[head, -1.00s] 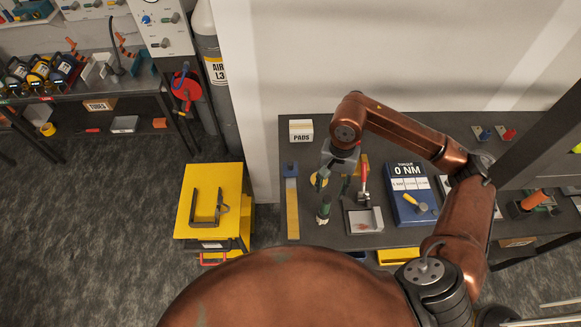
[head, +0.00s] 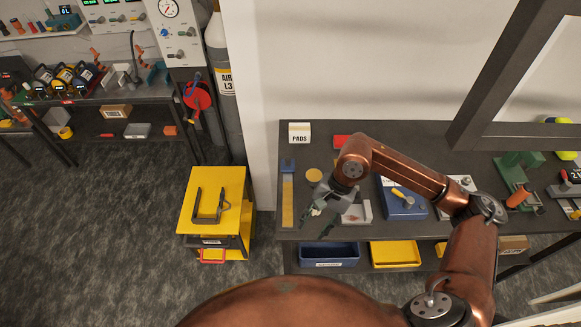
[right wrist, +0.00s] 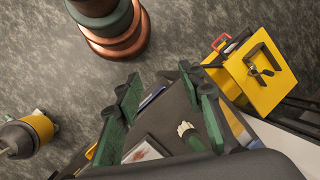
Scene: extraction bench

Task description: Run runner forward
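The likely runner is a blue block (head: 288,166) at the far end of an upright-looking yellow strip (head: 288,203) at the left end of the dark bench (head: 410,230). My right gripper (head: 312,222) hangs near the bench's front edge, right of the strip and apart from the block. In the right wrist view its green fingers (right wrist: 163,108) are spread, with nothing held between them. A white-tipped brush (right wrist: 188,131) and a tray (right wrist: 146,150) show beyond the fingers. The runner cannot be made out in that view. My left gripper is not in view.
A white PADS box (head: 300,132) and a yellow disc (head: 314,175) lie near the strip. A blue torque device (head: 402,202) stands to the right. Blue (head: 328,254) and yellow (head: 395,253) bins sit below. A yellow cart (head: 213,203) stands left, with floor between.

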